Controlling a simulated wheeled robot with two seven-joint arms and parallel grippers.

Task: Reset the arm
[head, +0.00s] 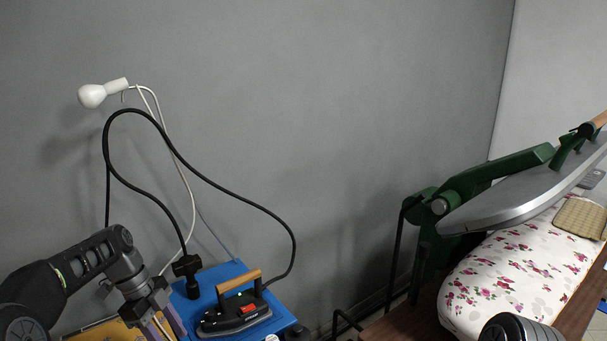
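My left arm comes in from the lower left, and my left gripper (156,312) points down at the left edge of the blue stand. Its fingertips are small and partly lost against the yellow and purple things below, so I cannot tell whether it is open or shut. A black steam iron (235,311) with a wooden handle rests on the blue stand (207,284), to the right of the gripper and apart from it. A dark rounded piece at the bottom right seems to be part of my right arm. My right gripper is out of view.
A green press with a raised silver plate (525,196) stands at the right over a flowered padded board (510,270). A black cable (230,190) loops up from the iron. A white bulb-shaped fixture (93,95) is by the grey wall.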

